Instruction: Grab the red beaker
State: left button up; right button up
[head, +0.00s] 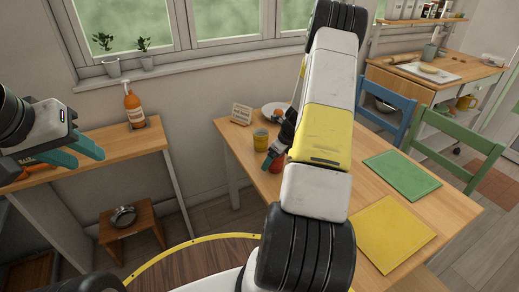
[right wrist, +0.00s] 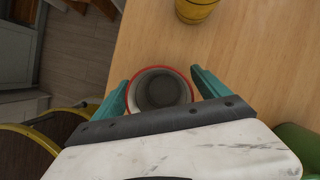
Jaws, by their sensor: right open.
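The red beaker (head: 277,167) stands on the wooden table in the head view, partly hidden behind my right gripper and arm. In the right wrist view I look down into the beaker (right wrist: 160,90), with its red rim and grey inside. My right gripper (right wrist: 160,92) is open, with one teal finger on each side of the beaker. I cannot tell whether either finger touches it. My left gripper (head: 76,150) is open and empty, with teal fingers apart, at the left of the head view near the side shelf.
A yellow cup (head: 260,140) stands close behind the beaker; it also shows in the right wrist view (right wrist: 196,10). A small sign (head: 241,114) and a white plate (head: 272,108) are at the back. Green (head: 402,174) and yellow (head: 392,234) mats lie to the right.

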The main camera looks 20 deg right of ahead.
jog(key=c, duration=1.4)
jog(key=shift+r, duration=0.1)
jog(key=shift+c, duration=0.2)
